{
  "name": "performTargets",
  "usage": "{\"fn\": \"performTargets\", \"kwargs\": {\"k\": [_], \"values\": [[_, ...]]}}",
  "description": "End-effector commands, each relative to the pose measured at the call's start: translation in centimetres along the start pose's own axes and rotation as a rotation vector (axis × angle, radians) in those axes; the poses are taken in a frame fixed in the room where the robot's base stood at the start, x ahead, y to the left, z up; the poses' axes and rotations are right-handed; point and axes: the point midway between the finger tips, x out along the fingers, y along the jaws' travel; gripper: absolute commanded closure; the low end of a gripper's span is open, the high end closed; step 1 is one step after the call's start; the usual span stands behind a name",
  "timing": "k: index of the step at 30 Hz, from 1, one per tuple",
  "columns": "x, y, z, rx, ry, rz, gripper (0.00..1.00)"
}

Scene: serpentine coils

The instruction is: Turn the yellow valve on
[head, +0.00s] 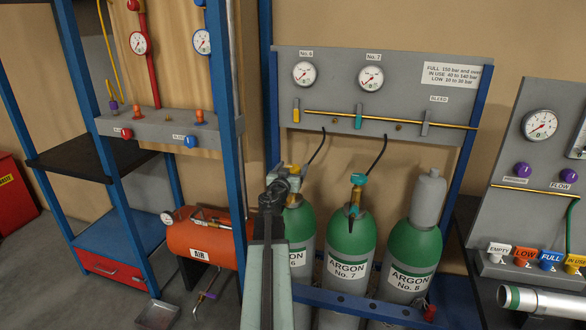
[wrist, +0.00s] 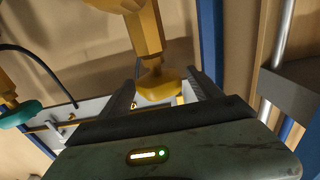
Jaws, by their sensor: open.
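The yellow valve (head: 293,168) sits on top of the left green and grey argon cylinder (head: 300,226), marked with a 6. My gripper (head: 282,180) is at this valve in the head view and partly hides it. In the wrist view the yellow handle (wrist: 157,84) and its yellow stem (wrist: 148,34) show between the two dark fingers of my gripper (wrist: 162,78). The fingers are open, one on each side of the handle. I cannot tell whether either finger touches it.
Cylinder No. 7 (head: 350,237) with a teal valve (head: 358,179) stands to the right, then capped cylinder No. 8 (head: 414,246). A blue post (head: 224,110) and an orange air tank (head: 203,239) are on the left. A gauge panel (head: 410,105) stands behind.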

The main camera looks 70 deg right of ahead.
Motion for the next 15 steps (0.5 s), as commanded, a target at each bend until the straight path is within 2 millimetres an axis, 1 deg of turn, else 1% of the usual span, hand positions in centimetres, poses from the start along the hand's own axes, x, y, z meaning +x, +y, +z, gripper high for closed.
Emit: {"fn": "performTargets", "kwargs": {"k": [1, 6, 7, 8, 9, 11, 12, 13, 14, 15], "values": [[0.2, 0.0, 0.0, 0.0, 0.0, 0.0, 0.26], [0.1, 0.0, 0.0, 0.0, 0.0, -0.001, 0.26], [0.1, 0.0, 0.0, 0.0, 0.0, -0.001, 0.32], [0.1, 0.0, 0.0, 0.0, 0.0, -0.001, 0.4], [0.1, -0.1, 0.0, 0.0, 0.0, -0.001, 0.51], [0.1, -0.1, 0.0, 0.0, 0.0, -0.001, 0.68], [0.1, -0.1, 0.0, 0.0, 0.0, -0.001, 0.79], [0.1, -0.1, 0.0, 0.0, 0.0, -0.001, 0.88], [1.5, -0.1, 0.0, 0.0, 0.0, 0.001, 0.89], [0.7, -0.1, 0.0, 0.0, 0.0, -0.001, 0.89]]}}
